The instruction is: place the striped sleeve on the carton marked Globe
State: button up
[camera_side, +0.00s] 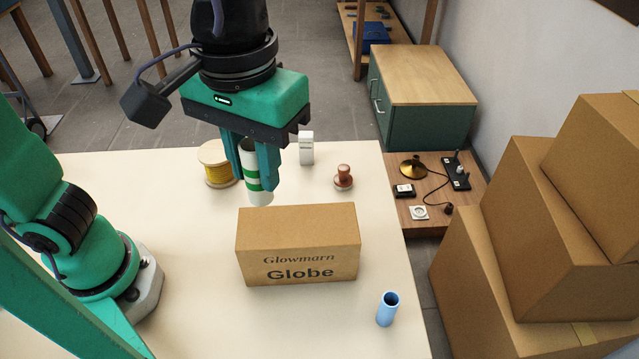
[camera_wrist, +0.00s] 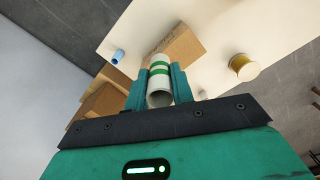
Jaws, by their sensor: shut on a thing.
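The striped sleeve (camera_side: 251,172), a white tube with green bands, is held between the jaws of my gripper (camera_side: 256,178). In the wrist view the sleeve (camera_wrist: 159,84) also shows between the two fingers of my gripper (camera_wrist: 158,82), its open end facing the camera. The carton marked Globe (camera_side: 298,245) is a closed brown box on the table, with "Glowmarn Globe" on its front. In the side view the sleeve's lower end appears just behind and above the carton's left back edge. The carton (camera_wrist: 184,47) lies beyond the sleeve in the wrist view.
A yellow spool (camera_side: 217,166), a small white box (camera_side: 306,148) and a copper-coloured knobbed thing (camera_side: 343,178) stand behind the carton. A blue tube (camera_side: 387,310) stands at its front right. Large cartons (camera_side: 545,220) are stacked at the right, beyond the table.

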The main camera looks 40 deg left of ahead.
jog(key=f, duration=0.1)
jog(key=s+f, duration=0.1)
jog(key=f, duration=0.1)
jog(key=s+d+f, duration=0.1)
jog(key=f, duration=0.1)
jog(key=shift+s+f, duration=0.1)
jog(key=shift+s, duration=0.15)
jog(key=shift+w, duration=0.1)
send_over(297, 226)
jog(key=shift+f, duration=5.45)
jog(key=shift+f, duration=0.1)
jog(key=o, duration=0.9)
jog(key=shift+o, duration=0.2)
